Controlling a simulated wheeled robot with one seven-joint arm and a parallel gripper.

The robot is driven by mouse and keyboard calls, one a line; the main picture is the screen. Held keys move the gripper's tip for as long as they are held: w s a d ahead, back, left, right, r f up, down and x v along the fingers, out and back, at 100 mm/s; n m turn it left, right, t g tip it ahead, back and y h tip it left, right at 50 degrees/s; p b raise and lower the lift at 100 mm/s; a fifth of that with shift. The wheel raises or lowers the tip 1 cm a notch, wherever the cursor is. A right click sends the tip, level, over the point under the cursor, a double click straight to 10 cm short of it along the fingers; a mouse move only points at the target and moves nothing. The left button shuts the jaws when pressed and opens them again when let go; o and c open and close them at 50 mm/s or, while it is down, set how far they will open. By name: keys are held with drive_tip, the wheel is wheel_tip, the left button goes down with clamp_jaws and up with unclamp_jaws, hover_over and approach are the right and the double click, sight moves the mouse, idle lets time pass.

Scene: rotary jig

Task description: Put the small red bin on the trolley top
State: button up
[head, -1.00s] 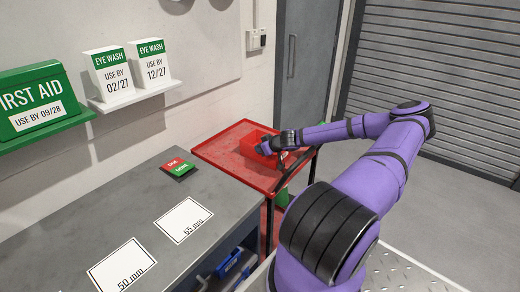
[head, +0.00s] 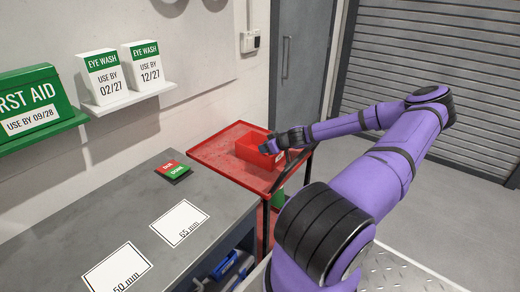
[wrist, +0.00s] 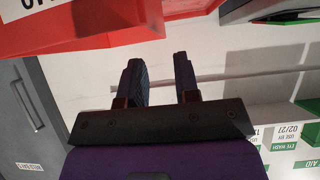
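The small red bin (head: 250,152) sits upright on the red trolley top (head: 215,152), toward its back right. My gripper (head: 268,145) is at the bin's right side, with the fingertips close to its near right edge in the head view. In the wrist view, my gripper (wrist: 157,60) has its two dark fingers apart with nothing between them. The bin (wrist: 85,30) fills the upper left there, with part of a white label, and shows beyond the fingertips. I cannot tell whether a finger touches the bin.
The grey bench (head: 120,215) adjoins the trolley on the left, with a red and green tile (head: 173,171) and two white marked cards (head: 180,222) on it. A wall shelf (head: 130,98) holds eye wash boxes. The trolley top is otherwise clear.

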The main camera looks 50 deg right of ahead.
drive_tip(key=shift+s+a+r, duration=0.1)
drive_tip(key=shift+s+r, duration=0.1)
drive_tip(key=shift+r, duration=0.05)
drive_tip(key=w+a+r+n+g+y, duration=0.1)
drive_tip(key=a+r+n+g, duration=0.15)
drive_tip(key=a, duration=0.45)
drive_tip(key=w+a+r+n+g+y, duration=0.1)
drive_tip(key=a+r+g+y, duration=0.2)
drive_tip(key=a, duration=0.5)
drive_tip(key=s+a+r+g+h, duration=0.1)
drive_tip(key=s+a+r+h, duration=0.1)
drive_tip(key=a+r, duration=0.5)
drive_tip(key=s+a+r+g+h, duration=0.2)
drive_tip(key=a+r, duration=0.4)
drive_tip(key=r, duration=0.4)
drive_tip(key=s+a+r+m+t+h, duration=0.1)
drive_tip(key=s+a+r+m, duration=0.1)
drive_tip(key=s+a+r, duration=0.85)
drive_tip(key=s+a+r+m+t, duration=0.1)
drive_tip(key=s+r+m, duration=0.1)
drive_tip(key=s+r, duration=0.5)
drive_tip(key=s, duration=0.4)
drive_tip(key=shift+s+r, duration=0.2)
drive_tip(key=shift+s, duration=0.1)
drive_tip(key=shift+a+m+t, duration=0.1)
drive_tip(key=shift+m+t, duration=0.15)
